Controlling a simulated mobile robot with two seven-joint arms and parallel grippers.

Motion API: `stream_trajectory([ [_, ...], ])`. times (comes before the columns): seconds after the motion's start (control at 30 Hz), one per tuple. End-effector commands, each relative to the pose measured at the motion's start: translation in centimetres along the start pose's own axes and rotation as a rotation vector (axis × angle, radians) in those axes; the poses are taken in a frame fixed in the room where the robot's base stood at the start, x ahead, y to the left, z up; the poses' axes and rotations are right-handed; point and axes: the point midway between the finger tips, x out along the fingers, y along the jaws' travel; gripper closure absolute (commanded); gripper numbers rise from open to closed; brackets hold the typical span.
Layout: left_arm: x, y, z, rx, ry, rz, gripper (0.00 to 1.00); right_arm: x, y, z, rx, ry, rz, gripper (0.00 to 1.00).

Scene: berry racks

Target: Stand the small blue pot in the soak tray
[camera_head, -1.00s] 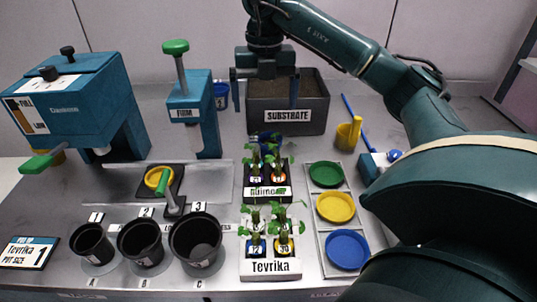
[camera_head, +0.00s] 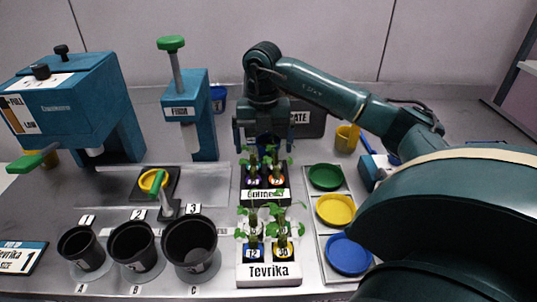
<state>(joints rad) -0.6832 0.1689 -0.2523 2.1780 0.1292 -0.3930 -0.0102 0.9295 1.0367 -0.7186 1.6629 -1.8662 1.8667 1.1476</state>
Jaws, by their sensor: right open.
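My right gripper (camera_head: 263,142) points down just behind the rear seedling rack (camera_head: 266,196), its two fingers apart. A small blue pot that stood behind this rack is now mostly hidden by the gripper and the leaves; I cannot tell whether the fingers touch it. Another blue pot (camera_head: 218,98) stands at the back, partly behind the green-knobbed press. A pale tray (camera_head: 322,247) at the right holds a green dish (camera_head: 325,177), a yellow dish (camera_head: 335,209) and a blue dish (camera_head: 348,254); no label shows that it is the soak tray. My left gripper is out of view.
The front rack (camera_head: 268,281) also holds leafy seedlings. Black pots (camera_head: 134,246) stand at the front left. The press (camera_head: 190,120) and the blue filling machine (camera_head: 75,110) stand behind. The substrate bin (camera_head: 310,120) is partly behind my arm.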

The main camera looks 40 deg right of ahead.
Motion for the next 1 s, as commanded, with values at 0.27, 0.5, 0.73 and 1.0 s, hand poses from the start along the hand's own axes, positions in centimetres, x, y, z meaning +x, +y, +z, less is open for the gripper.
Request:
stream_trajectory([
  [0.27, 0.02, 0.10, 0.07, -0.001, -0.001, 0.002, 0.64, 1.52, -0.03, -0.01, 0.000, -0.001, 0.000, 0.04],
  [0.5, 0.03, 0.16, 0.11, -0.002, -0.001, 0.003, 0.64, 1.49, -0.02, -0.02, 0.000, -0.001, 0.000, 0.15],
  [0.73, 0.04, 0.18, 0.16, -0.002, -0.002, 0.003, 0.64, 1.47, -0.02, -0.02, 0.000, -0.001, 0.000, 0.33],
  [1.0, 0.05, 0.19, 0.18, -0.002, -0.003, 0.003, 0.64, 1.45, -0.01, -0.02, 0.000, -0.001, 0.001, 0.56],
])
